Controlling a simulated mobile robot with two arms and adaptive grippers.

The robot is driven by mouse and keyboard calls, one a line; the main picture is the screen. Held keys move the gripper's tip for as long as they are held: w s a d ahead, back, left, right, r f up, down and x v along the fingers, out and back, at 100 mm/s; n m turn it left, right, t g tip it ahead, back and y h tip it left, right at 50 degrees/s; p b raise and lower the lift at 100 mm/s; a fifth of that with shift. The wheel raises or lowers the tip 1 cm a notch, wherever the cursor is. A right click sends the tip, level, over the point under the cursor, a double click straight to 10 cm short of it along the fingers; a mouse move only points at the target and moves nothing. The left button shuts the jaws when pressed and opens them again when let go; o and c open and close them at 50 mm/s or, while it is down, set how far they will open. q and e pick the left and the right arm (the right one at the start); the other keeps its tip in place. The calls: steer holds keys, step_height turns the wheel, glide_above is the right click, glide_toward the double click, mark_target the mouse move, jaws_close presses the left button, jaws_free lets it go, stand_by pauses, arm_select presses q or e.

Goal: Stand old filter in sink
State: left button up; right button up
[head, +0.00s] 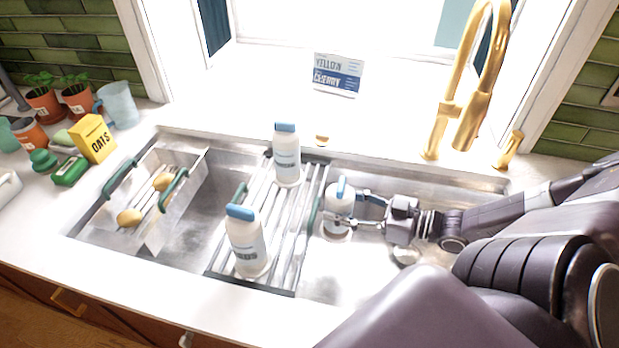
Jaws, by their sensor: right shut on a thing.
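A white filter-like cylinder with a blue handle or cap (337,232) is in the right part of the sink (420,182), just right of the drying rack. My right gripper (343,207) comes in from the right and is shut on it. It looks roughly upright. I cannot tell whether its base touches the sink floor. Two similar white containers with blue caps, a back one (287,163) and a front one (247,243), stand on the rack. Any marking on the held one is too small to read. My left gripper is not in view.
The rack (312,190) lies across the sink. A basket (190,165) with yellow items hangs at the left. A gold faucet (445,130) stands behind. An oats box (93,139), blue mug (120,103) and potted plants (78,98) are on the left counter.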

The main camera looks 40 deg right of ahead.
steer(key=w+a+f+b, duration=0.1)
steer(key=w+f+b, duration=0.1)
steer(key=f+b, duration=0.2)
steer(key=w+f+b, duration=0.1)
steer(key=f+b, duration=0.3)
steer(key=f, duration=0.5)
steer(key=shift+w+a+f+b, duration=0.3)
steer(key=shift+w+a+b, duration=0.05)
steer(key=shift+a+b, duration=0.05)
steer(key=shift+f, duration=0.2)
steer(key=o, duration=1.5)
steer(key=shift+o, duration=0.2)
steer(key=shift+s, duration=0.1)
